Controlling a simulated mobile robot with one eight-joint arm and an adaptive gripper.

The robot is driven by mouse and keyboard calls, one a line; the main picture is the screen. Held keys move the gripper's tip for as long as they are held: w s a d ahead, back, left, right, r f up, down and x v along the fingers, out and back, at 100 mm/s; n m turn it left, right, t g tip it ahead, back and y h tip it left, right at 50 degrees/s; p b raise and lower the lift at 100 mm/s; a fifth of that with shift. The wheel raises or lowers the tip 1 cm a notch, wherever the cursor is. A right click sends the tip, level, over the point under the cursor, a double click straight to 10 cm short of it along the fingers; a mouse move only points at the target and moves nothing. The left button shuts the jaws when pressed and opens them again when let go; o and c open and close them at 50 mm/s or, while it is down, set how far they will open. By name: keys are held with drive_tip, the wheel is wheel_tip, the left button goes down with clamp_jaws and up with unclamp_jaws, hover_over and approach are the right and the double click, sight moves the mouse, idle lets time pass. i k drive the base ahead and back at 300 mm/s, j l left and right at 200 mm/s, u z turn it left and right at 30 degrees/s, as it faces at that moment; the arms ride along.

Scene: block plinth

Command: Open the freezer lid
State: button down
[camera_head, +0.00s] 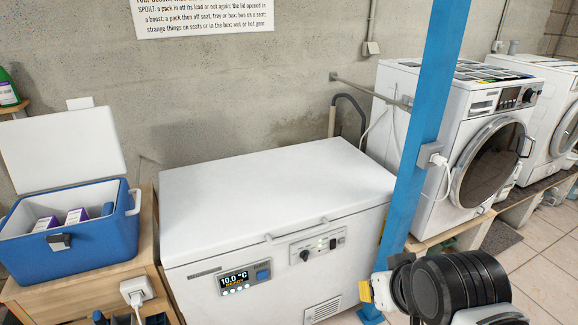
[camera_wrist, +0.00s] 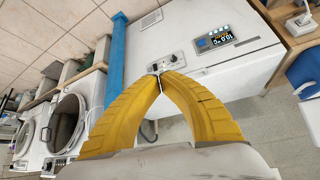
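The white chest freezer (camera_head: 190,265) stands against the wall with its lid (camera_head: 275,178) down flat. A bar handle (camera_head: 297,230) runs along the lid's front edge. Below it are a display (camera_head: 238,281) reading 10.0 °C and a control panel (camera_head: 318,247). My gripper is mostly out of the head view; a yellow finger part (camera_head: 366,291) shows at lower right, apart from the freezer. In the wrist view, my gripper (camera_wrist: 159,72) has its two yellow fingers meeting at the tips, with nothing seen between them. The tips overlap the control panel there; no contact shows.
A blue post (camera_head: 412,140) with a socket stands at the freezer's right front corner. An open blue cool box (camera_head: 95,247) sits on a wooden stand at left. Washing machines (camera_head: 440,150) stand at right. Tiled floor (camera_head: 545,240) is clear at lower right.

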sight(207, 210)
drive_tip(key=j, duration=1.6)
drive_tip(key=i+z, duration=0.05)
